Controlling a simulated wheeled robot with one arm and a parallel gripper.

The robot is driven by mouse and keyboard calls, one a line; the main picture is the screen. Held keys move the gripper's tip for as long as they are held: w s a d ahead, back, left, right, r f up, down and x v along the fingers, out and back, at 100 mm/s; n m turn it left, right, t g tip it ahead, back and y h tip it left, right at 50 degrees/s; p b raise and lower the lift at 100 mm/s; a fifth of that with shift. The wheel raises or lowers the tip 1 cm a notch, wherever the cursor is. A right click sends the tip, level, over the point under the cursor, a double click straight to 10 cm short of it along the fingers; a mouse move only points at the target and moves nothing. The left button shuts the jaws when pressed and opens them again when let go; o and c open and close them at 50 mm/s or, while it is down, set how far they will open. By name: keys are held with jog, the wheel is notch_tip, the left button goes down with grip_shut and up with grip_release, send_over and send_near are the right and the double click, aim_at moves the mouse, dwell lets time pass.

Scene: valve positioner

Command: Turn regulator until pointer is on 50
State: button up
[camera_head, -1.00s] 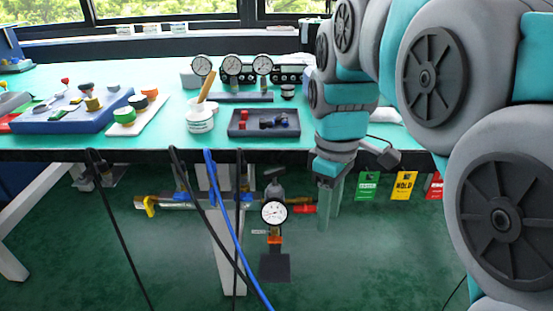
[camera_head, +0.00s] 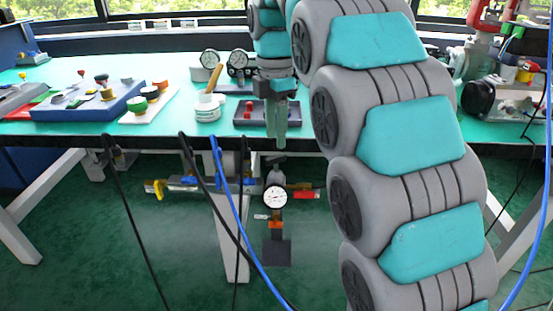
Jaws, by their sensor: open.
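The round white pressure gauge (camera_head: 275,197) faces me below the table's front edge. The grey regulator (camera_head: 275,177) stands just above and behind it, with a dark handle on top. The gauge's numbers and exact pointer reading are too small to tell. My gripper (camera_head: 276,147) points down in front of the table's front edge. Its fingers are open, with nothing seen between them. In the picture its tips are just above the regulator's handle, with a small gap. I cannot tell how far apart they are in depth.
A pipe with a yellow-handled valve (camera_head: 158,187) runs left of the regulator, and a red handle (camera_head: 304,195) is to its right. Black cables and a blue hose (camera_head: 229,190) hang at left. A dark tray (camera_head: 243,118) and a white tub (camera_head: 207,108) stand on the table.

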aim_at(276, 157)
jog(key=shift+f, duration=3.4)
grip_shut()
